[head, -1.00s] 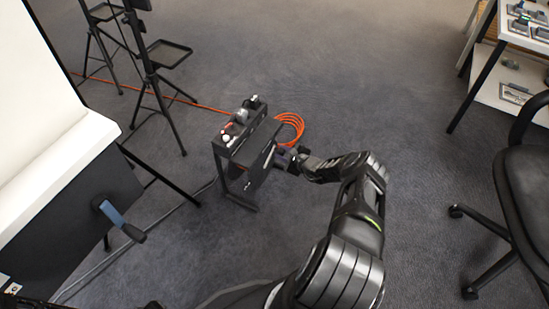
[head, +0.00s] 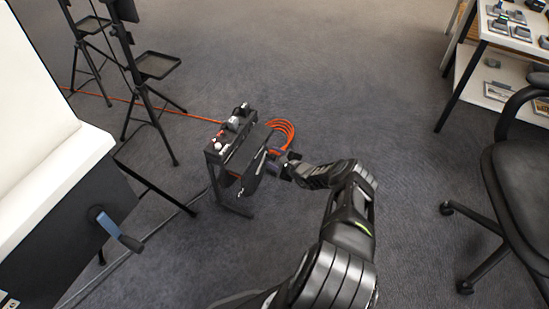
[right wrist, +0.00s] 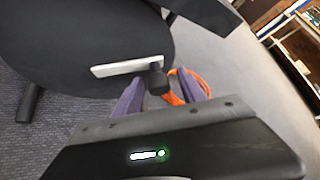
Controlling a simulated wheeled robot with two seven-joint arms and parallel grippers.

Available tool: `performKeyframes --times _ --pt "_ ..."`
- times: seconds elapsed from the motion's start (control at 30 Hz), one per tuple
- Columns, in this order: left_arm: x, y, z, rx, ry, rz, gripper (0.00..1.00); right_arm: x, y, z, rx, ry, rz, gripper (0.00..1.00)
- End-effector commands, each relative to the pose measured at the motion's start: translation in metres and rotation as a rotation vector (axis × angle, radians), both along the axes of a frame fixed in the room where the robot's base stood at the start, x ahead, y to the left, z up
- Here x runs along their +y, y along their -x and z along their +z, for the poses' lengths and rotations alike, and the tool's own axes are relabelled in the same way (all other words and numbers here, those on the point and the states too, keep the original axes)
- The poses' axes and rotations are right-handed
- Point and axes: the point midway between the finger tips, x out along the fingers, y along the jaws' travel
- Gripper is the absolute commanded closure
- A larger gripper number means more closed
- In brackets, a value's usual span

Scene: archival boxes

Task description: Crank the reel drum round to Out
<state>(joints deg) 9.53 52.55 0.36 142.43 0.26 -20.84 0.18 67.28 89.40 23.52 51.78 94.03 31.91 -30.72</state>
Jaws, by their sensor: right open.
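The reel drum (right wrist: 100,45) is a dark disc with a pale crank arm (right wrist: 118,68) and a black knob (right wrist: 158,84), seen close in the right wrist view. In the head view it hangs on a small black stand (head: 226,158), partly hidden by its housing. My right gripper (head: 281,166) is at the drum's right side. In the right wrist view its purple fingers (right wrist: 160,78) are open, one on each side of the knob. I cannot tell whether they touch it. No Out mark is readable. My left gripper is not in view.
An orange cable coil (head: 283,133) lies behind the stand. A chair (head: 520,180) and table (head: 515,40) are at right. Carpet between is clear.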

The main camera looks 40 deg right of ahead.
Motion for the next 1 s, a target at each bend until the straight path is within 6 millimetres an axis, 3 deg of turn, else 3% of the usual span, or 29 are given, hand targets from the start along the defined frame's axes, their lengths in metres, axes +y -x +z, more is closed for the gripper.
performKeyframes --times 0.27,0.73,1.0 --pt "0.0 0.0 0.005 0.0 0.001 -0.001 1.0 0.001 0.004 0.003 0.001 -0.001 0.0 0.52" --pt "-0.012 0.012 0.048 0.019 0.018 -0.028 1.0 0.005 0.063 0.033 0.001 -0.002 -0.001 0.52" --pt "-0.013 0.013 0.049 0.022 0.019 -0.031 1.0 0.007 0.071 0.033 0.0 0.0 0.0 0.52"
